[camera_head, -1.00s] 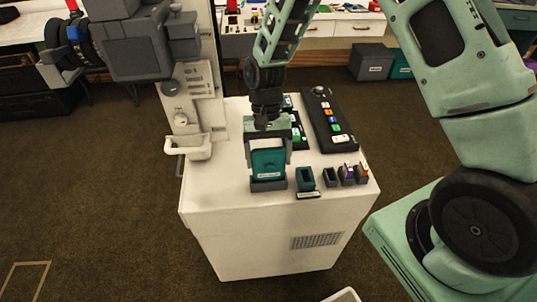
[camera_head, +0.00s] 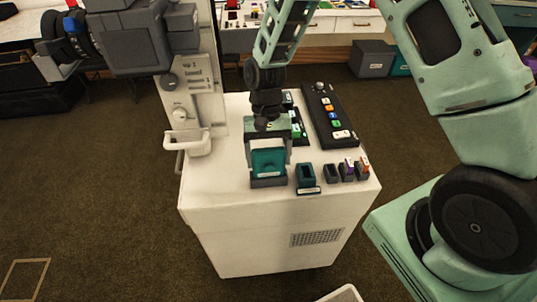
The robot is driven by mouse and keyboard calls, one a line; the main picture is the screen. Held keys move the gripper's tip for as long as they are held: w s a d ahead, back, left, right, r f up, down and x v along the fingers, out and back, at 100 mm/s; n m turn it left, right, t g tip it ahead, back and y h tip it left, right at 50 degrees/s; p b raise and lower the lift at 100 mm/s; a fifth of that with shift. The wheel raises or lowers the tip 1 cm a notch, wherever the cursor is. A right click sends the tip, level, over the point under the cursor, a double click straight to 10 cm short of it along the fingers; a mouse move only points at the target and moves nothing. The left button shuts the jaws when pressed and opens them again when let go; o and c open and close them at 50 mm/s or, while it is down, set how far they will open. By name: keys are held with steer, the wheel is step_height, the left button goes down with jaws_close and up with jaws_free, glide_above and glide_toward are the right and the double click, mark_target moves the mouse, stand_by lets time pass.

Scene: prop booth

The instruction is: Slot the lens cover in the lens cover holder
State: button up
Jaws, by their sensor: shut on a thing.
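The lens cover looks to be the upright teal plate (camera_head: 268,162), above the worktop near its front edge. My gripper (camera_head: 268,146) points down from above and is shut on it, with a finger at each side. A low dark grey holder (camera_head: 268,182) with a pale label stands directly below the plate, and the plate's lower edge meets or overlaps it in the view. I cannot tell how deep the plate sits in the holder. The label is too small to read.
A teal slotted block (camera_head: 306,177) stands just right of the grey holder. Smaller dark holders (camera_head: 331,173) stand further right, some with coloured pieces. A black button panel (camera_head: 329,117) lies behind. A white handle (camera_head: 187,143) and a tall pale column are at left. The worktop's (camera_head: 215,185) front left is clear.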

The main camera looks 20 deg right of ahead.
mark_target(269, 149)
steer(key=shift+f, duration=0.15)
steer(key=shift+f+b, duration=0.45)
steer(key=shift+f, duration=0.3)
steer(key=o, duration=0.9)
steer(key=shift+o, duration=0.2)
steer(key=shift+r, duration=0.1)
steer(key=shift+r+p, duration=3)
steer(key=shift+r, duration=0.4)
